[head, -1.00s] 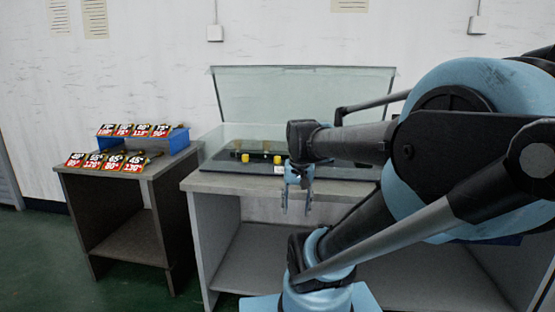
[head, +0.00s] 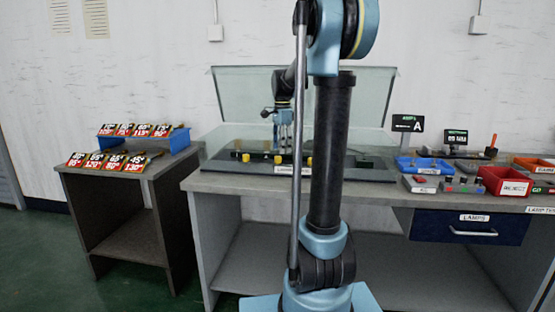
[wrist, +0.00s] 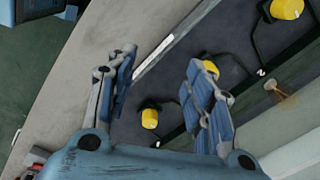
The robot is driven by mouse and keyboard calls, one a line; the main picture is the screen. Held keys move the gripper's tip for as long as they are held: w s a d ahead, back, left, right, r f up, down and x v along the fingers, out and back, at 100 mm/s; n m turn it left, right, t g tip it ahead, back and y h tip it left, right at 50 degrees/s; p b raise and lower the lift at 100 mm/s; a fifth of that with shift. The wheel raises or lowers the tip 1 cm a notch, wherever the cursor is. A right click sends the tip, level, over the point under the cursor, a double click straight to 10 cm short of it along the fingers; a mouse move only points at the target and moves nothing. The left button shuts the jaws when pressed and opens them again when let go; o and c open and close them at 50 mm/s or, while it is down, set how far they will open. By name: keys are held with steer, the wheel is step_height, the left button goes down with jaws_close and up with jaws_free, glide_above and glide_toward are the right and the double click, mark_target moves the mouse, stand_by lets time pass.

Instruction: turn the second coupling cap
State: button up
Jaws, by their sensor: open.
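Three yellow coupling caps stand in a row on a dark bench fixture: left cap (head: 245,157), middle cap (head: 278,160), right cap (head: 309,161). My gripper (head: 284,148) hangs fingers-down over the fixture, close to the middle cap in the head view. In the wrist view my gripper (wrist: 162,58) is open with nothing held. One yellow cap (wrist: 149,119) shows in the gap between the fingers, a second (wrist: 210,68) is partly behind the right finger, and a third (wrist: 288,9) is at the upper right. I cannot tell whether a finger touches any cap.
A raised clear cover (head: 235,95) stands behind the fixture. To the right are a blue tray (head: 425,166), a red reject bin (head: 505,182) and a display marked A (head: 408,124). A side table at left holds several labelled cards (head: 105,162). My arm hides part of the bench.

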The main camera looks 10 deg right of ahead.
mark_target(278, 157)
steer(key=w+m, duration=0.1)
steer(key=w, duration=0.2)
steer(key=w+m, duration=0.1)
steer(key=w, duration=0.2)
steer(key=w+f+m, duration=0.1)
steer(key=w, duration=0.2)
steer(key=shift+w+m, duration=0.25)
steer(key=shift+m, duration=0.15)
steer(key=shift+f, duration=3.7)
steer(key=shift+w, duration=0.1)
steer(key=c, duration=1.1)
